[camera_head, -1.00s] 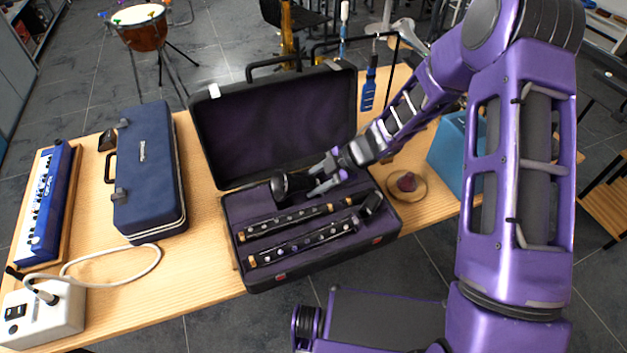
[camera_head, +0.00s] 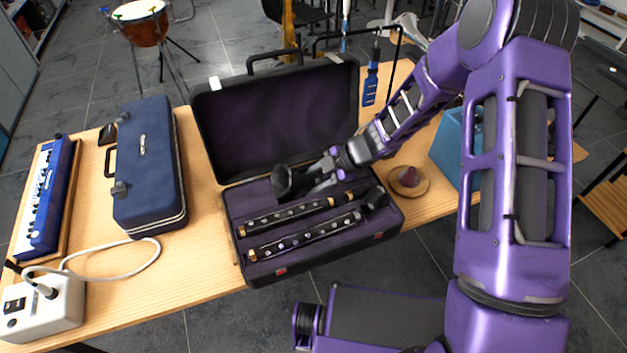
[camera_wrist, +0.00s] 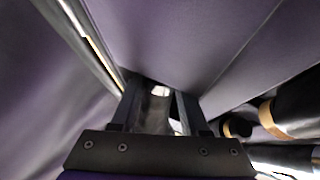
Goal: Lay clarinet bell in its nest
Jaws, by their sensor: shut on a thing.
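The open black instrument case (camera_head: 228,267) with purple lining stands on the wooden table. Two black clarinet joints (camera_head: 290,216) lie in the near part of its tray, with a short black piece (camera_head: 374,197) at their right end. My gripper (camera_head: 318,183) is low over the rear of the tray, shut on the black clarinet bell (camera_head: 285,182). The bell's flared end points left. In the wrist view the fingers (camera_wrist: 158,110) reach down toward the purple lining; the bell is mostly hidden there. I cannot tell whether the bell touches the lining.
The raised lid (camera_head: 275,125) stands close behind my gripper. A blue case (camera_head: 150,170) is to the left. A round wooden stand with a dark red piece (camera_head: 409,178) is just right of the case, with a blue box (camera_head: 452,145) beyond.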

